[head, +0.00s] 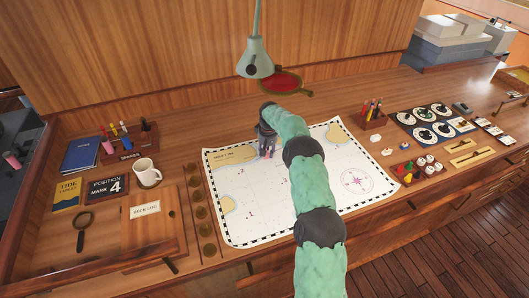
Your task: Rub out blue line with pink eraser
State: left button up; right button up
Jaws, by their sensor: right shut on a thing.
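The white chart (235,228) with a dashed black border lies flat on the wooden desk. My right gripper (267,151) is over its upper left part, beside the tan land patch with lettering. It is shut, and a small bit of pink, the pink eraser (268,154), shows between its fingertips. I cannot tell whether the eraser touches the paper. I cannot make out the blue line; my right arm covers the middle of the chart. My left gripper is not in view.
A mug (146,172), a pen rack (130,144) and books stand left. A pencil holder (372,117), a small block of coloured pieces (420,168) and a dark tray (433,122) lie right.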

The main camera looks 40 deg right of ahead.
aim_at(276, 151)
jog(key=shift+d, duration=0.15)
jog(key=shift+s+d+f, duration=0.1)
jog(key=shift+s+d, duration=0.05)
jog(key=shift+d, duration=0.9)
jog(key=shift+s+d, duration=0.15)
jog(key=shift+d, duration=1.15)
jog(key=shift+s+d, duration=0.1)
jog(key=shift+d, duration=1.15)
jog(key=shift+a, duration=1.3)
